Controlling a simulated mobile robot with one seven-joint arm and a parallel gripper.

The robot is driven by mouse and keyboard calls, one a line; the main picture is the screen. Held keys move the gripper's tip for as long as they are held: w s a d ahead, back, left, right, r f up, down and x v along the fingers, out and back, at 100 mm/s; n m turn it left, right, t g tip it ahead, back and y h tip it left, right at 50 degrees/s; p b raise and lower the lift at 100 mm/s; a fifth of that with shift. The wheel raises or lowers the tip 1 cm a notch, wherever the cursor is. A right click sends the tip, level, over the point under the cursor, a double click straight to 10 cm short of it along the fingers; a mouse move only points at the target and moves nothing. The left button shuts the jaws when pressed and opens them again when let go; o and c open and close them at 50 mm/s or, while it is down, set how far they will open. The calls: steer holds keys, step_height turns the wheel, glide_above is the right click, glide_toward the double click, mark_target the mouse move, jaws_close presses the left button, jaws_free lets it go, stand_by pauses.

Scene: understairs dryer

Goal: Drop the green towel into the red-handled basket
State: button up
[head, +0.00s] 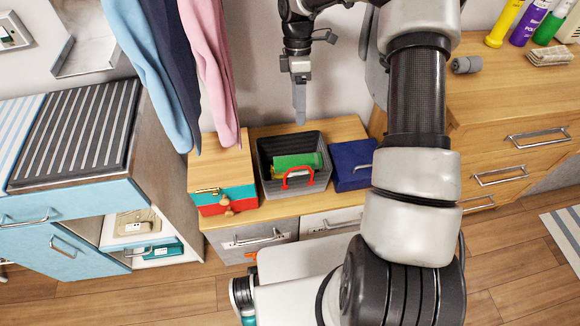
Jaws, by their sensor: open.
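The dark grey basket (265,152) with a red handle (297,176) sits on a low wooden cabinet. The green towel (296,160) looks folded or rolled and lies inside the basket, behind the handle. Its lower part is hidden by the basket's front wall. My gripper (299,112) is open and points down above the back of the basket, apart from the towel, with nothing in it. Its fingers overlap in this view.
A wooden box with teal and red bands (223,196) stands left of the basket. A dark blue box (350,163) stands to its right. Blue, navy and pink cloths (212,75) hang at the left. Bottles (529,22) stand on the right-hand counter (500,88).

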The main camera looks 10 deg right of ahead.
steer(key=p+v, duration=0.2)
steer(key=v, duration=1.1)
steer(key=shift+s, duration=0.1)
